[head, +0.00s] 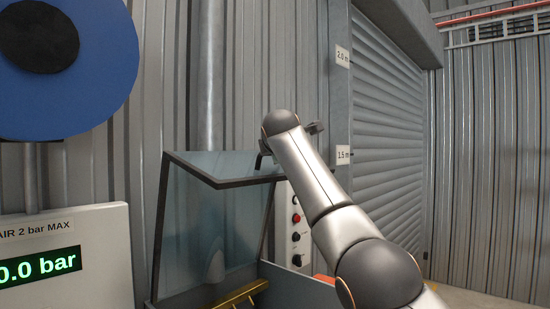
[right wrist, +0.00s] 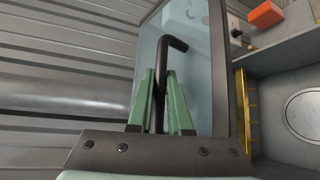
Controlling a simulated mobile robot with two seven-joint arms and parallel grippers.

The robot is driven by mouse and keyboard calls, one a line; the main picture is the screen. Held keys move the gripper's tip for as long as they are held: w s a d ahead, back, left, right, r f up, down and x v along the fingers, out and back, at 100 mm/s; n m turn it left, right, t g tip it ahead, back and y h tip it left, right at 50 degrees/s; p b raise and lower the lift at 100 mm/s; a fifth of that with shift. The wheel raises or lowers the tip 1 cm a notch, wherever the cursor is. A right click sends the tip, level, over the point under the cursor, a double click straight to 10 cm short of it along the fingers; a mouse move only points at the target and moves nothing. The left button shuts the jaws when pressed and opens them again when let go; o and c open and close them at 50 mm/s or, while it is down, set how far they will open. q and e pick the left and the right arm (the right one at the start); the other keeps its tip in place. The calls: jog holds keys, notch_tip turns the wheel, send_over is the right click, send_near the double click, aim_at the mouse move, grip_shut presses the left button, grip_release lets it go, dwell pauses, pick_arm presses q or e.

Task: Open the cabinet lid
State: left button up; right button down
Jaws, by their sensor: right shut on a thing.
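The cabinet's clear lid (head: 212,215) has a dark frame and stands raised and tilted over the grey cabinet body (head: 305,290) in the head view. The glass also shows in the right wrist view (right wrist: 195,65). My right gripper (right wrist: 161,92), with green fingers, is shut on the black bent lid handle (right wrist: 175,43) in the right wrist view. The handle's bent end sticks out past the fingertips. In the head view my right arm reaches up from the lower right and its wrist hides most of the gripper. My left gripper is out of view.
A yellow rail (right wrist: 242,110) and a round plate (right wrist: 303,113) show inside the cabinet. A control panel with a red knob (head: 296,218) stands behind my arm. A pressure display (head: 40,267) and a blue disc (head: 100,60) are at left. A corrugated wall and pipe (head: 211,75) are behind.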

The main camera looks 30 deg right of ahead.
aim_at(276, 176)
jog(key=shift+f, duration=0.2)
jog(key=c, duration=0.9)
grip_release()
jog(key=shift+w, duration=0.1)
jog(key=shift+o, duration=0.2)
jog(key=shift+r, duration=0.1)
jog(key=shift+s+a+b, duration=0.15)
jog(key=shift+s+b, duration=0.15)
jog(key=shift+b, duration=0.25)
jog(key=b+v, duration=0.4)
jog(key=v, duration=0.1)
jog(key=shift+s+a+b, duration=0.15)
jog(key=shift+s+b, duration=0.1)
jog(key=shift+b, duration=0.1)
jog(key=b+v, duration=0.2)
jog(key=v, duration=0.4)
jog(key=shift+s+r, duration=0.15)
jog(key=shift+r, duration=0.05)
